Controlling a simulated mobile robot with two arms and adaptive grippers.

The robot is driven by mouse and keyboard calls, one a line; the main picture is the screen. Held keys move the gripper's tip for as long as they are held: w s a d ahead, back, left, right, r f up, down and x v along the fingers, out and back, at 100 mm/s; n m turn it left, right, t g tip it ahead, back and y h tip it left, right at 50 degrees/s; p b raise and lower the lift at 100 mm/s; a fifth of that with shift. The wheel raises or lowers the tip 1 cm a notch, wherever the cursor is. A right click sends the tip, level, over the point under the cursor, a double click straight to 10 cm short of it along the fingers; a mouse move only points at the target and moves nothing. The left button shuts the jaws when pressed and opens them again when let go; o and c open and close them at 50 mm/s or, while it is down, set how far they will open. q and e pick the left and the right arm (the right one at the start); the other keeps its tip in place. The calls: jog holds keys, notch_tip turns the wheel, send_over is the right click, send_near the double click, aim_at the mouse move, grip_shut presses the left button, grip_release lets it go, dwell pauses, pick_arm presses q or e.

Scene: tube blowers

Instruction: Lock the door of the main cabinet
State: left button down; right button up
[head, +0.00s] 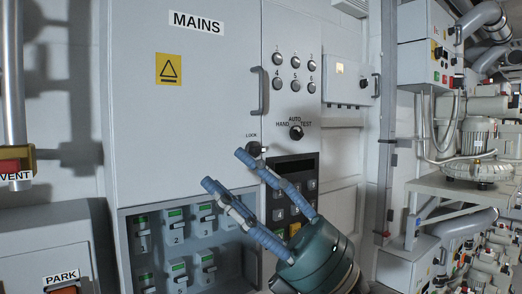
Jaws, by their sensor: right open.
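The main cabinet door (190,110) is a large light grey panel labelled MAINS, with a yellow warning sign. It looks closed. A vertical handle (262,91) is at its right edge. Below the handle is a small dark round lock knob (254,148) under the label LOCK. My right gripper (223,169) comes in from the lower right with its blue fingers apart and nothing between them. The tip of its upper finger is just below and left of the lock knob in the picture; I cannot tell whether they touch. My left gripper does not show.
A selector knob (296,132) marked HAND, AUTO, TEST and several round buttons are right of the lock. A dark keypad (304,186) is partly behind my gripper. Breakers (175,226) fill the recess below the door. Blower machinery (474,135) stands at the right.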

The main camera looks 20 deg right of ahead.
jog(key=w+a+n+g+h, duration=0.2)
jog(key=n, duration=0.2)
jog(key=m+t+h, duration=0.4)
jog(key=t+h, duration=0.2)
jog(key=h, duration=0.8)
send_near(259, 147)
jog(key=p+x, duration=0.4)
jog(key=x, duration=0.4)
jog(key=shift+w, duration=0.1)
jog(key=shift+w+a+f, duration=0.1)
jog(key=shift+w+a, duration=0.15)
jog(key=shift+w, duration=0.3)
jog(key=shift+s, duration=0.1)
jog(key=c, duration=1.1)
